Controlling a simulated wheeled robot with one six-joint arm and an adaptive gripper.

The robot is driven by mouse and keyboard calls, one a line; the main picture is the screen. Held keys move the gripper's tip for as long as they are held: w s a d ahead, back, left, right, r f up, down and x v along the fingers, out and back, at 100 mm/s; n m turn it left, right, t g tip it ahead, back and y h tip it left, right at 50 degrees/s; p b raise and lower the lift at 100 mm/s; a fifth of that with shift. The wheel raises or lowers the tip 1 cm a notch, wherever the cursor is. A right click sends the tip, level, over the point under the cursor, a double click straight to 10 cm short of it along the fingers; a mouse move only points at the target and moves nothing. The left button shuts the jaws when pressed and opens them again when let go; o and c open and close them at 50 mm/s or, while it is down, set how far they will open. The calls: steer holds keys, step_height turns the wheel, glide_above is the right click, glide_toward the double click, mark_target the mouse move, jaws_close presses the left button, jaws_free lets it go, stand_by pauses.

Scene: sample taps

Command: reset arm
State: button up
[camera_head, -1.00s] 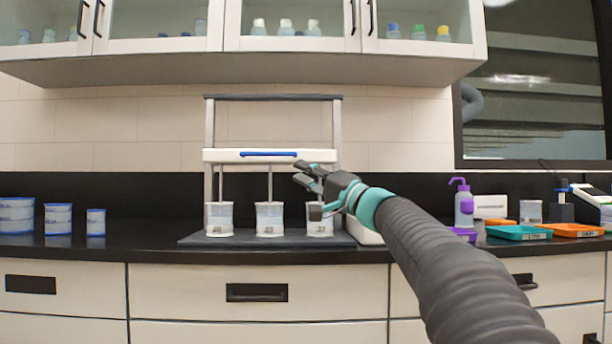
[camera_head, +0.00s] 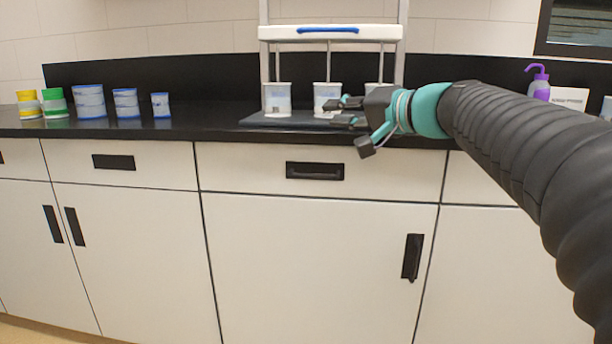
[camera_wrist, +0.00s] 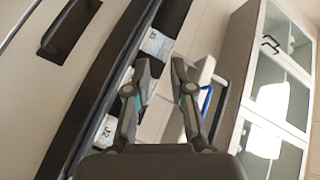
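My gripper (camera_head: 345,122) is at the right of the head view, in front of the counter edge and the tap stand, pointing left. Its fingers are spread apart with nothing between them. In the wrist view, my gripper (camera_wrist: 163,75) also shows two separated fingers. Behind it stands the tap stand (camera_head: 330,33), with a white crossbar and a blue handle. Under the bar are white cups, one at the left (camera_head: 277,99), one in the middle (camera_head: 327,97), and a right one (camera_head: 375,89) partly hidden by my gripper.
The black counter (camera_head: 205,118) carries several blue-and-white tubs (camera_head: 90,101), a green tub (camera_head: 55,103) and a yellow tub (camera_head: 29,104) at left. White cabinets (camera_head: 310,255) with dark handles are below. The counter between tubs and stand is clear.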

steer(key=s+d+f+n+g+h+p, duration=0.1)
steer(key=s+d+f+g+h+p, duration=0.2)
steer(key=s+f, duration=1.1)
steer(key=s+d+f+n+g+h+p, duration=0.2)
steer(key=s+d+f+h, duration=0.4)
steer(key=s+f, duration=0.7)
steer(key=s+g+h+p, duration=0.1)
steer(key=h, duration=0.1)
steer(key=shift+s+f+h, duration=0.3)
steer(key=shift+s+f, duration=0.05)
steer(key=shift+s, duration=0.05)
steer(key=shift+d, duration=0.1)
stand_by(0.5)
